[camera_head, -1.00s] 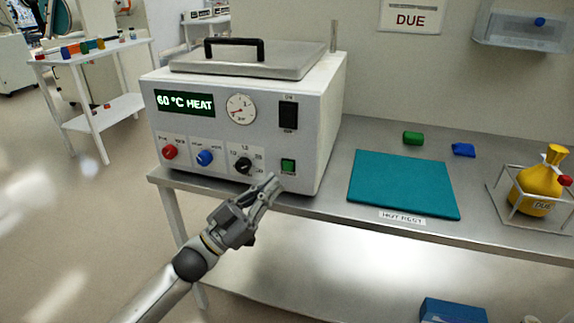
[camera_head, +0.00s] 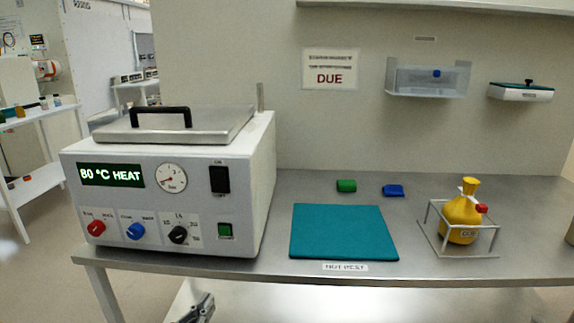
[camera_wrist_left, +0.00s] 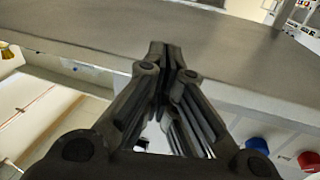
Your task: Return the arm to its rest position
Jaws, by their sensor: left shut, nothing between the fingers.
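My left gripper (camera_head: 205,299) shows only in part at the bottom edge of the head view, low in front of the bench and below the white heating unit (camera_head: 250,185). In the left wrist view the left gripper (camera_wrist_left: 165,48) has its dark fingers together at the tips, with nothing between them. It is apart from the unit. The grey bench surface lies beyond the fingertips there. Most of the left arm is out of the head view. My right gripper is not in view.
The unit's display (camera_head: 110,175) reads 80 °C HEAT. The bench's front edge is above my gripper.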

